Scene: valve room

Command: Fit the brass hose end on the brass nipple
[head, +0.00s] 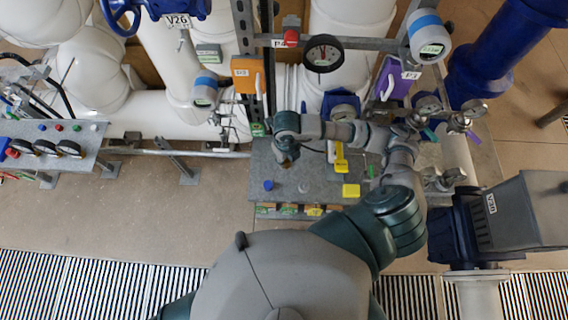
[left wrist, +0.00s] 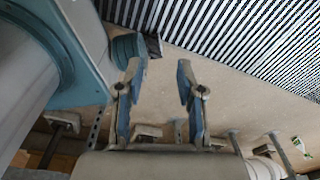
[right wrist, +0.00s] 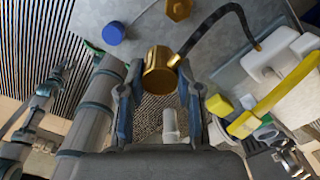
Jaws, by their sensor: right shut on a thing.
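My right gripper (right wrist: 157,88) is shut on the brass hose end (right wrist: 160,72), a short brass cylinder at its fingertips. A black hose (right wrist: 215,30) curves away from the hose end to the right. A brass hex-shaped piece (right wrist: 178,9), which looks like the nipple, shows at the top edge, apart from the hose end. In the head view my right gripper (head: 286,152) is over the grey bench, with a small brownish part at its tip; the nipple is not clear there. My left gripper (left wrist: 158,80) is open and empty, over bare floor in the left wrist view.
The grey bench (head: 262,160) carries a blue knob (head: 268,185), a yellow block (head: 351,190) and a white container with a yellow handle (right wrist: 275,95). White pipes, gauges and an orange box (head: 246,74) stand behind. A panel (head: 50,140) stands left.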

